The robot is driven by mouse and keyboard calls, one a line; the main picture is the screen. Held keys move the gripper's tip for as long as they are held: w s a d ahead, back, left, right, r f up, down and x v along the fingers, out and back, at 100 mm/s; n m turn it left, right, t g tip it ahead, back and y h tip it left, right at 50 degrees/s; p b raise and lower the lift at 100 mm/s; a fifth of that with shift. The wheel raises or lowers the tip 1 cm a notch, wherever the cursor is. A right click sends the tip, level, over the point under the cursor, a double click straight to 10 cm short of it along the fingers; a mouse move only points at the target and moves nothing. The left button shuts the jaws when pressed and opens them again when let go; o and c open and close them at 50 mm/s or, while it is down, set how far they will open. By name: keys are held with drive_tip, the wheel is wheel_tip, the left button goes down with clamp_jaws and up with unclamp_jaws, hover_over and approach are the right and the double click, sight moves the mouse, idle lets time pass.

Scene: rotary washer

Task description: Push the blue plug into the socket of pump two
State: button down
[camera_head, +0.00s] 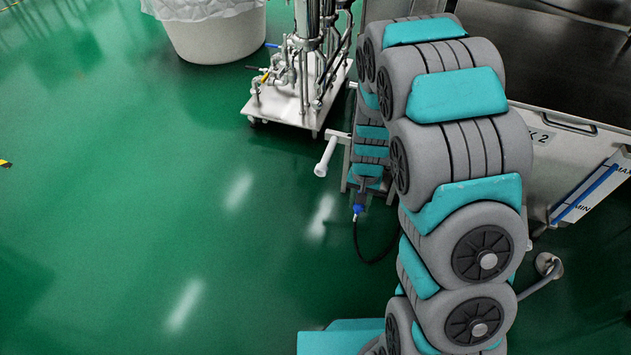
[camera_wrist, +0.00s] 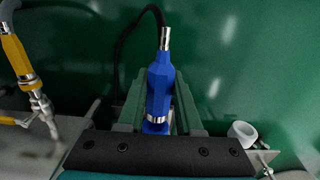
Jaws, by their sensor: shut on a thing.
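The blue plug (camera_wrist: 160,82) is held between the two grey-green fingers of my gripper (camera_wrist: 158,104) in the wrist view. Its metal cable end points up in that view, and a black cable loops away to the left. Its lower end is partly hidden by the gripper. In the head view the blue plug (camera_head: 358,209) shows small at the end of my arm, with the black cable hanging below it over the floor. I cannot make out the socket of pump two in either view; my arm covers part of that area.
A yellow plug with a metal end (camera_wrist: 18,55) is at the left of the wrist view. A white round end (camera_wrist: 242,132) is right of my gripper. A wheeled pipe trolley (camera_head: 262,108), a white bin (camera_head: 215,38) and a steel tank (camera_head: 570,155) stand behind. The left floor is clear.

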drive_tip(key=shift+w+d, duration=0.25)
drive_tip(key=shift+w, duration=0.4)
idle(0.7)
drive_tip(key=c, duration=0.5)
unclamp_jaws()
drive_tip(key=shift+s+a, duration=0.35)
drive_tip(key=shift+s, duration=0.5)
drive_tip(key=s+a, duration=0.2)
drive_tip(key=s, duration=0.3)
drive_tip(key=w+a, duration=0.4)
drive_tip(key=a, duration=0.8)
drive_tip(key=shift+w+a+p, duration=0.25)
drive_tip(key=shift+w+p, duration=0.1)
drive_tip(key=shift+p, duration=0.1)
